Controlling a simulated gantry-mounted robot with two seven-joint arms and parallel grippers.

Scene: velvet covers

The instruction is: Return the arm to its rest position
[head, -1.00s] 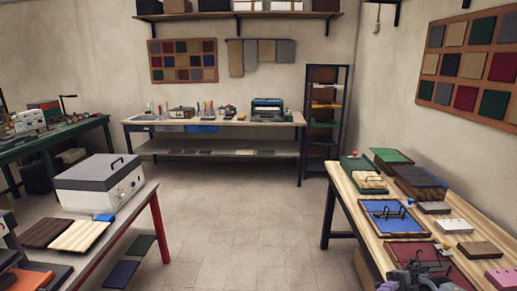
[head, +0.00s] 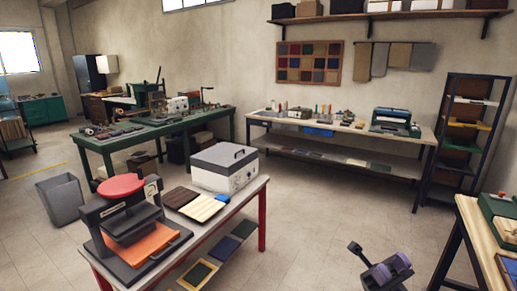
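My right gripper (head: 390,269), dark with purple parts, shows at the bottom edge in the head view, right of centre. It hangs in front of open floor, left of the wooden table (head: 478,230) at the right edge. I see nothing held in it, but I cannot tell whether its fingers are apart or together. Most of its arm is below the picture. My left gripper is not in view.
A red-legged table (head: 262,212) at the left holds a press (head: 128,215) with a red top and orange plate, and a grey-white box machine (head: 224,167). A green bench (head: 150,132) and a back workbench (head: 340,131) stand behind. The middle floor is clear.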

